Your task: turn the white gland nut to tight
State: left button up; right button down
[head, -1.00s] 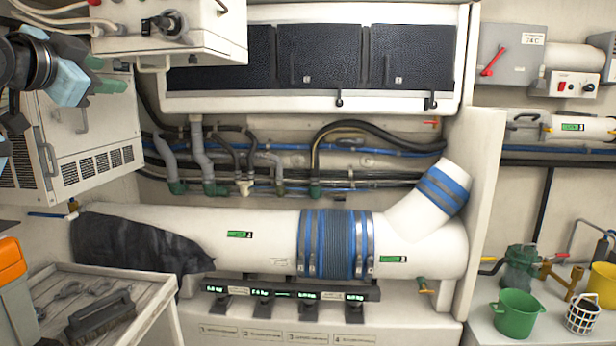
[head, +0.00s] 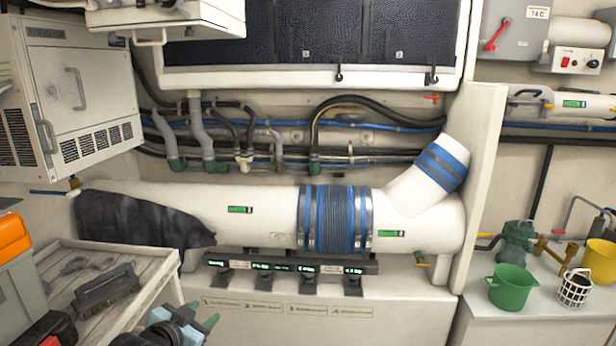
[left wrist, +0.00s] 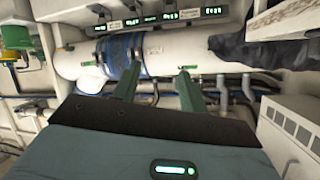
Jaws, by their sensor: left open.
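A small off-white fitting (head: 243,162) sits at the lower end of a pipe on the back wall, between green fittings (head: 177,164). It may be the white gland nut, but it is too small to tell, and no tight mark is readable. My left gripper (head: 200,316) is at the bottom of the head view, below and left of the fitting and well apart from it. Its green fingers are spread and empty. They also show in the left wrist view (left wrist: 160,68), with the white duct beyond them. My right gripper is not in view.
A white duct (head: 270,222) with a blue ribbed sleeve (head: 336,218) runs below the pipes. A wooden tray (head: 150,283) holding a brush (head: 104,288) stands at lower left. A white cabinet (head: 85,92) juts out at upper left. A green bucket (head: 511,288) stands on the right-hand bench.

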pick_arm(q)
jog(key=s+d+f+n+g, duration=0.1)
jog(key=s+d+f, duration=0.1)
jog(key=s+f, duration=0.9)
jog(key=s+f+n, duration=0.1)
jog(key=s+f, duration=0.3)
jog(key=s, duration=0.4)
jog(key=s+f+n+g+y, duration=0.1)
jog(key=s+f, duration=0.4)
jog(key=s, duration=0.3)
jog(key=s+f+n+g, duration=0.1)
jog(key=s+f, duration=0.4)
jog(key=s, duration=0.3)
jog(key=shift+d+f, duration=0.2)
jog(key=shift+d, duration=0.05)
jog(key=shift+s, duration=0.1)
